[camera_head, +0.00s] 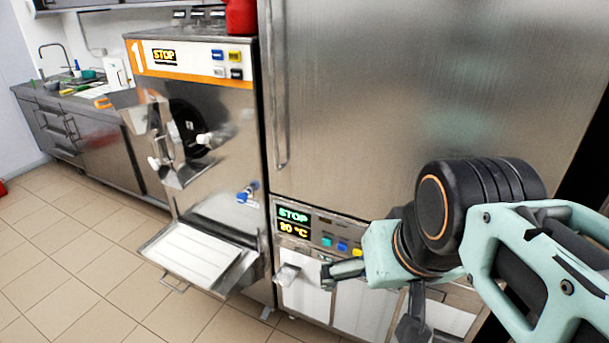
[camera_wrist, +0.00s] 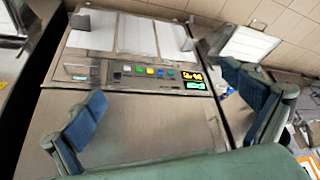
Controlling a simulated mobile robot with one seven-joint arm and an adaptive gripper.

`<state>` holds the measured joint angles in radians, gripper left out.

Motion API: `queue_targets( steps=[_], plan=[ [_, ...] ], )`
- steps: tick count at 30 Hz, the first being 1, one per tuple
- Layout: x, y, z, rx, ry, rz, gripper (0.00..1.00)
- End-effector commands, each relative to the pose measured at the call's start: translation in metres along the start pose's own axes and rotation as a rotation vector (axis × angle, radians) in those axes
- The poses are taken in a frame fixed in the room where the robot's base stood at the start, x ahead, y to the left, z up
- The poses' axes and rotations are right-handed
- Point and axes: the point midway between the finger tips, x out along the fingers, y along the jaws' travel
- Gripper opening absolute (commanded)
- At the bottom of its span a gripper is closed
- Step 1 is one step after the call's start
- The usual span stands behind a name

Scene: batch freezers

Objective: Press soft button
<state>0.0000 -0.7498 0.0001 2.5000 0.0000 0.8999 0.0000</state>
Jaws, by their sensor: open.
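The tall steel cabinet's control panel (camera_head: 318,228) has a display (camera_head: 294,221) reading STOP and 80 °C. A row of small coloured buttons, including a teal one (camera_head: 327,240) and a blue one (camera_head: 343,246), runs right of it. No soft label is readable. The batch freezer (camera_head: 192,66) to the left shows STOP and has a cluster of buttons (camera_head: 227,63). My gripper (camera_head: 343,269) is just below the cabinet's button row, with no contact visible. In the wrist view my gripper (camera_wrist: 168,108) is open and empty, its fingers wide apart, with the button row (camera_wrist: 150,71) between and beyond them.
The freezer's tray shelf (camera_head: 195,255) juts out at the lower left of the cabinet panel. A handle-like part (camera_head: 287,274) sticks out below the display. A red container (camera_head: 241,16) stands on the freezer. A sink counter (camera_head: 85,110) is far left; the tiled floor is open.

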Motion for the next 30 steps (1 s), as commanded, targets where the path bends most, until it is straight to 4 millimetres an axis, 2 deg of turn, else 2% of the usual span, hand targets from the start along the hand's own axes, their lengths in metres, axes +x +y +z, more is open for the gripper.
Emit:
queue_targets(
  steps=[2,27,30],
  plan=[
    [0.0000,0.0000,0.0000,0.000,0.000,0.000,0.92],
    [-0.0001,0.0000,0.0000,0.000,0.000,0.000,0.00],
    [0.0000,0.0000,0.0000,0.000,0.000,0.000,0.00]
  ],
)
